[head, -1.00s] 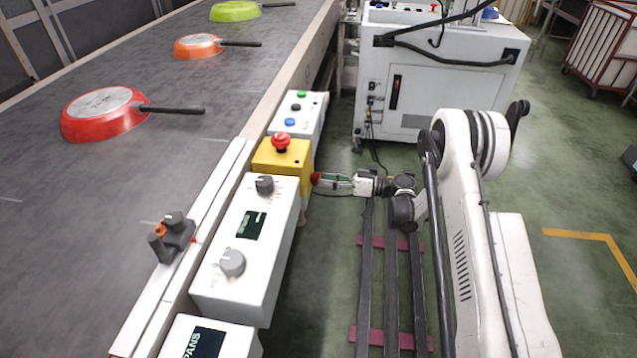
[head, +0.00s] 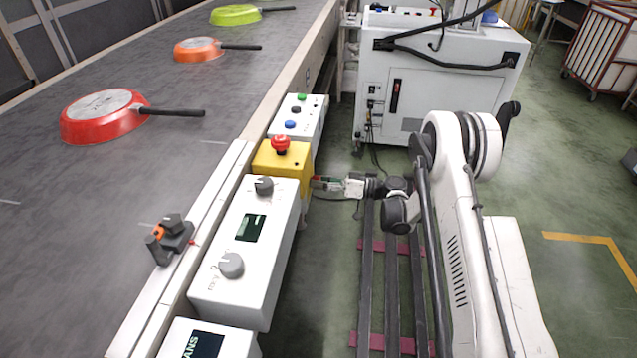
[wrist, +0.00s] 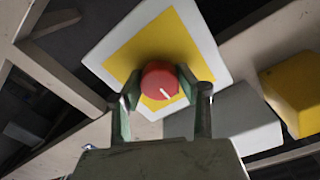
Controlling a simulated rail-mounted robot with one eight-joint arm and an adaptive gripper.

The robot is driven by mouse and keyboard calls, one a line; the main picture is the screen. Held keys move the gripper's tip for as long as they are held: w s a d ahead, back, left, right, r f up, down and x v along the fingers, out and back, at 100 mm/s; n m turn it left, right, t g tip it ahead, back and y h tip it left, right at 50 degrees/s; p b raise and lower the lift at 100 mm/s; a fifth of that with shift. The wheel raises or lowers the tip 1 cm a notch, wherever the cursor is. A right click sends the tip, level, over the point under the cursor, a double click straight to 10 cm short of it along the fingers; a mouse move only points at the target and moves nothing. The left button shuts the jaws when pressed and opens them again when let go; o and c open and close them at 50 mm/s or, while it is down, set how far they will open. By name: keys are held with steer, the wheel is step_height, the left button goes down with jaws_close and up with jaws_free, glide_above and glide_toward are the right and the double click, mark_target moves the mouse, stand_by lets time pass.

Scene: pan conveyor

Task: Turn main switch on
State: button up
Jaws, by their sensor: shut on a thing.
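The main switch is a round red knob (wrist: 160,82) with a white mark, on a yellow square (wrist: 180,45) set on a white plate (wrist: 107,52). In the wrist view the white mark points toward the lower right. My gripper (wrist: 161,92) has one finger on each side of the knob and is shut on it. In the head view my gripper (head: 322,184) is beside the conveyor, just right of the yellow emergency-stop box; the switch plate is hidden there.
The yellow box (head: 268,161) with a red button (head: 281,144) and white control box (head: 240,285) line the conveyor edge (head: 180,245). Red (head: 95,125), orange (head: 195,53) and green (head: 232,16) pans lie on the belt. A white cabinet (head: 435,105) stands behind.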

steer(key=shift+m, duration=0.3)
steer(key=m, duration=1.2)
steer(key=shift+m+g, duration=0.3)
steer(key=shift+m, duration=1.5)
steer(key=o, duration=1.1)
steer(key=shift+o, duration=0.2)
